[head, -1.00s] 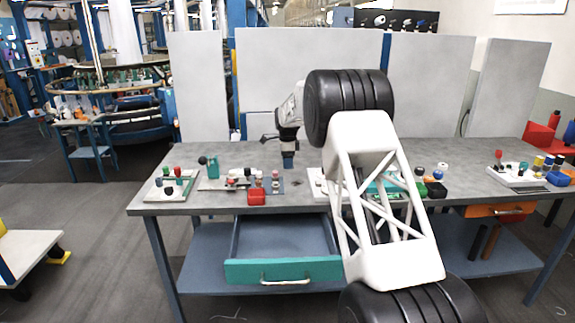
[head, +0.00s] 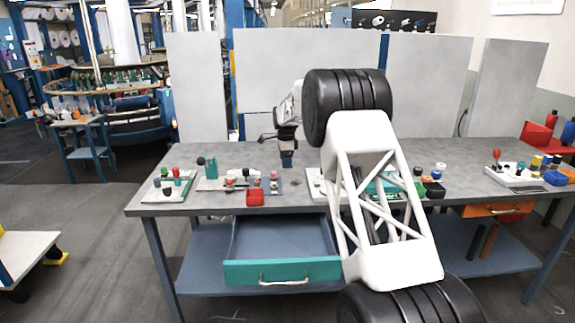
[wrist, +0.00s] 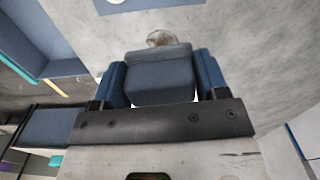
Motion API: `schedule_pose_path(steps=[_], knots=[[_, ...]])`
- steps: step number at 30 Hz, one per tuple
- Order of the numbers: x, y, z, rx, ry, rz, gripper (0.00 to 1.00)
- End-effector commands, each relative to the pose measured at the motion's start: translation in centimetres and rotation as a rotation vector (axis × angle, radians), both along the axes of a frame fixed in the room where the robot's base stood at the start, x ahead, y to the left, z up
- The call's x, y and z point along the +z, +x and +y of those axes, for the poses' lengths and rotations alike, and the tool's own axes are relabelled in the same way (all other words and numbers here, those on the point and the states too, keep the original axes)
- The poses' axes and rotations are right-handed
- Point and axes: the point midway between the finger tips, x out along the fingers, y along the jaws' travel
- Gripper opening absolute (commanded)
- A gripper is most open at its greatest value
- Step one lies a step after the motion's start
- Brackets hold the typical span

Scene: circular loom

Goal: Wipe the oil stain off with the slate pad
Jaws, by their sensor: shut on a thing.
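My gripper (head: 287,148) is over the grey table, left of the table's middle. It is shut on the slate pad (head: 287,162), which hangs below the fingers, close to the table top. In the wrist view the pad (wrist: 160,80) is a dark blue-grey block between the two blue fingers. A brownish patch, which looks like the oil stain (wrist: 160,37), shows on the grey surface just past the pad's far edge and is partly hidden by it. I cannot tell whether the pad touches the table.
A white tray with pegs (head: 168,186) stands at the left. A blue-grey board (head: 267,187) with small parts and a red box (head: 255,198) lie near the front edge. An open drawer (head: 283,270) with a teal front juts out below. Grey panels (head: 310,85) stand behind.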

Motion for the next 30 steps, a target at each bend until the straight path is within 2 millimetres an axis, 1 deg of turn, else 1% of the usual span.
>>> schedule_pose_path(steps=[8,30], knots=[[-0.01,0.0,0.03,0.227,0.0,-0.001,0.29],[-0.37,-0.07,0.13,1.053,-0.002,0.0,0.29]])
